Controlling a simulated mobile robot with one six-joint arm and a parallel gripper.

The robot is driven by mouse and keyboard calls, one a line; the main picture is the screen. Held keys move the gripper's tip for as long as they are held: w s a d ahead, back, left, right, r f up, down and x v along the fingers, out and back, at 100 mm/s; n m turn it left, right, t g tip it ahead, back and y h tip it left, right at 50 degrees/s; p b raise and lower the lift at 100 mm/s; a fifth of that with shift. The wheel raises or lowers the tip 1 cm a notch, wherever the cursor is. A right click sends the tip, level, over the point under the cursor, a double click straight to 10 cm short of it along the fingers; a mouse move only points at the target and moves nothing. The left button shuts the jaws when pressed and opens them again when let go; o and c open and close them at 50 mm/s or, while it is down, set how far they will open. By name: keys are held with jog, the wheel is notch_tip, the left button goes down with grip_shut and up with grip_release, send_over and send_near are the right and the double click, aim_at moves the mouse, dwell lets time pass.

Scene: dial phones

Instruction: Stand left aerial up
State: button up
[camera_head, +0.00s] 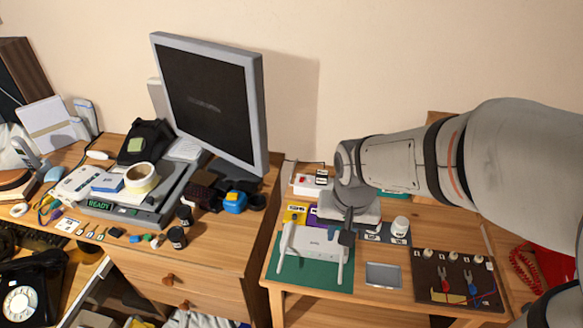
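A white router (314,244) sits on a green mat (300,276) on the small table at the right. Its left aerial (285,240) is a thin white stick at the router's left end, and it slants down toward the table's front edge. Its right aerial (341,268) lies along the right end, also pointing toward the front. My gripper (346,229) is small and dark in this view, above or beside the router's right back corner. I cannot tell whether it touches the router or whether its fingers are apart.
Behind the router are a yellow card (295,213) and a white box with a red part (309,184). To the right are a white jar (400,226), a grey tray (383,275) and a dark tool board (455,279). A monitor (212,98) stands on the left desk.

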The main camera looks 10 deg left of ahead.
jog(key=g+p, duration=0.1)
jog(key=p, duration=0.1)
send_over(279, 267)
notch_tip(279, 267, down, 6)
jog(key=f, duration=0.1)
jog(key=shift+m, duration=0.3)
notch_tip(279, 267, down, 9)
jog(key=b, duration=0.7)
jog(key=c, duration=0.4)
